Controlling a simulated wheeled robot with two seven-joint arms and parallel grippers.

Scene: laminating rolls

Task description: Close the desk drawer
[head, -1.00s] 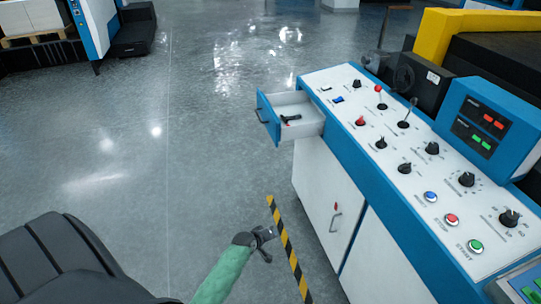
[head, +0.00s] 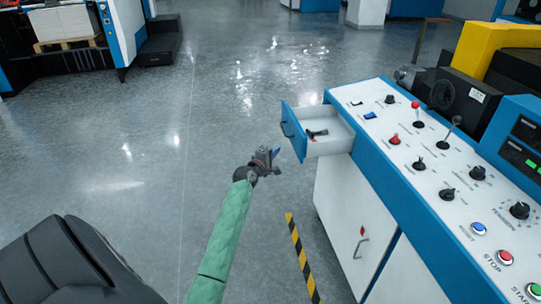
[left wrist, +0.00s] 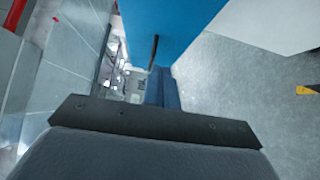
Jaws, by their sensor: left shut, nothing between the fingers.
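The desk drawer (head: 330,143) juts out open from the left side of the control desk (head: 385,150). It has a blue front panel (head: 294,131), white walls and a dark handle (head: 286,129). A dark tool with a red part (head: 315,134) lies inside it. My left gripper (head: 270,156) is shut and empty, just left of and below the blue front; I cannot tell whether it touches. In the left wrist view the blue panel (left wrist: 190,28) is close, with its dark handle (left wrist: 153,52) seen edge-on. My right gripper is not in view.
A white cabinet door with a handle (head: 360,243) is below the drawer. Levers, knobs and buttons (head: 504,257) cover the desk top. A yellow-black floor stripe (head: 302,256) runs beside the desk. The floor left of the drawer is clear.

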